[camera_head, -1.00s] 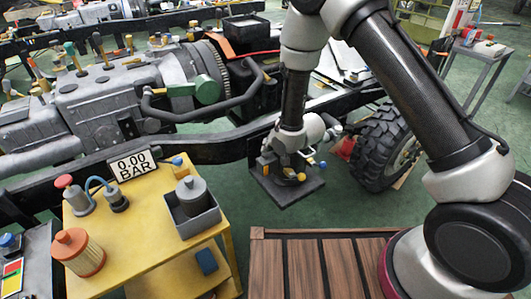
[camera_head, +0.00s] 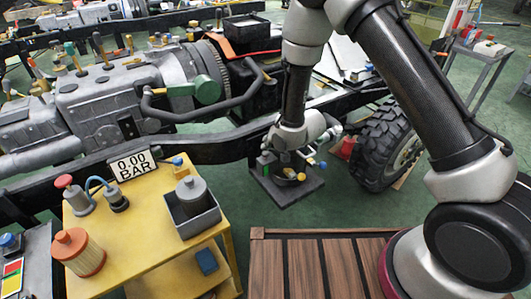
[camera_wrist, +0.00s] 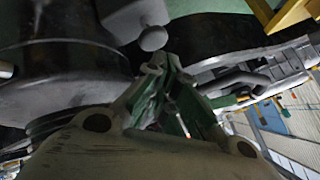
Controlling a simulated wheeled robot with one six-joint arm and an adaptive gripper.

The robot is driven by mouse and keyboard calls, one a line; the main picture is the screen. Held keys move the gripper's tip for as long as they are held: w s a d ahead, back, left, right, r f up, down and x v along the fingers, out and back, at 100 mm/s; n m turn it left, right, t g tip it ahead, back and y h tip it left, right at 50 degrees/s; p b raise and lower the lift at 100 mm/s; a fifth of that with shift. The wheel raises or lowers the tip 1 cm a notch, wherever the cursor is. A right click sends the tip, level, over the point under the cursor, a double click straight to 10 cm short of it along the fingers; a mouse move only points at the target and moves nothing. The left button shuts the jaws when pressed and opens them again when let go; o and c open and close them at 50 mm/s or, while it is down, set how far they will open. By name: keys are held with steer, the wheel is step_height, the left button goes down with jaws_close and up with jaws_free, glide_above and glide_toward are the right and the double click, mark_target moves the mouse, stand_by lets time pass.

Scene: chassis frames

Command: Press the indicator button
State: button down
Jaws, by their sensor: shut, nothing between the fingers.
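No part is clearly marked as the indicator button. A small yellow box with a blue top (camera_head: 178,161) stands on the yellow cart near the 0.00 BAR display (camera_head: 133,165). My gripper (camera_head: 272,163) is shut and empty, low over a dark square plate (camera_head: 287,194) right of the cart. Small yellow and blue knobs show at the gripper, and I cannot tell what they belong to. In the wrist view my closed fingers (camera_wrist: 163,92) point towards a round grey knob (camera_wrist: 152,38). I cannot tell whether they touch it.
The yellow cart (camera_head: 140,240) holds a grey bin (camera_head: 193,218), an orange-topped filter (camera_head: 78,252) and a red-capped part (camera_head: 70,190). A dark chassis rail (camera_head: 215,150) runs behind my gripper. A tyre (camera_head: 385,150) stands to the right, and a wooden deck (camera_head: 320,265) lies in front.

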steer(key=shift+r, duration=0.3)
steer(key=shift+r, duration=2.5)
